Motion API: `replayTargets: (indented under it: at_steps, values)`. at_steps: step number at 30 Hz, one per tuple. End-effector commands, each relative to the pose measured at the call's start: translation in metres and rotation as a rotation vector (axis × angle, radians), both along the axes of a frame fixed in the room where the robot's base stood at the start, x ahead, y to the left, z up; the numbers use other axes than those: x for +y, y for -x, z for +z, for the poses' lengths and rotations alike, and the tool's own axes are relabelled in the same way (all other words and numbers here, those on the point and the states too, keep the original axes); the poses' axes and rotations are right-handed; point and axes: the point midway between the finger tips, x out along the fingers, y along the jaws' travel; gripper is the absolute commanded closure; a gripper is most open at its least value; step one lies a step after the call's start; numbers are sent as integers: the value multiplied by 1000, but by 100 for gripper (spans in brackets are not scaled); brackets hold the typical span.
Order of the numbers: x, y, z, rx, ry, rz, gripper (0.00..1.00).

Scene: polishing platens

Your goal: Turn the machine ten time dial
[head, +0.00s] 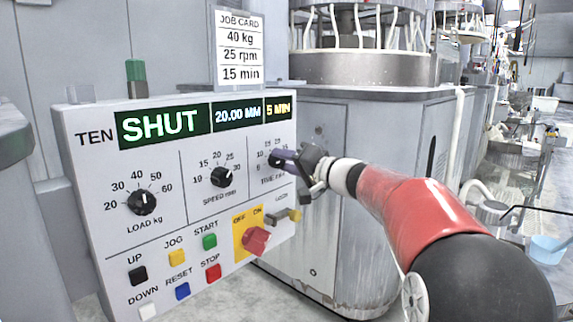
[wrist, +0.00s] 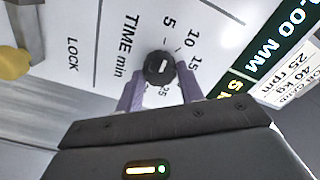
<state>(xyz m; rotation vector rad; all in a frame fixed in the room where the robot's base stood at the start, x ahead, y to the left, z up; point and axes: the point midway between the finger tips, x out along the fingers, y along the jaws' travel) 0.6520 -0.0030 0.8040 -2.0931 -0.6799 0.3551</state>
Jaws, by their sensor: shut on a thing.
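The machine ten panel (head: 75,135) is a white box marked TEN at the left of the head view. Its displays (head: 160,124) read SHUT, 20.00 MM and 5 MIN. The time dial (wrist: 159,68) is a round black knob with a white mark, under numbers from 5 upward and labelled TIME min. In the head view my gripper (head: 283,159) hides most of the dial. My gripper's two purple fingers, seen in the wrist view (wrist: 159,85), are shut on the dial, one on each side.
A job card (head: 240,48) above the panel reads 40 kg, 25 rpm, 15 min. The load dial (head: 142,201) and speed dial (head: 224,176) sit left of the time dial. Coloured buttons, a red OFF/ON switch (head: 256,240) and a LOCK part (head: 294,215) are below.

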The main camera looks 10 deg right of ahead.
Motion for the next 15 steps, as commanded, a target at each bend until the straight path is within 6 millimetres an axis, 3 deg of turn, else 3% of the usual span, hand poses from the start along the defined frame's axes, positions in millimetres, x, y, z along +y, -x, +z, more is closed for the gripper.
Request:
replayTargets:
  at_steps: [15]
  values:
    - [-1, 0, -2, 280, -383, -1, 85]
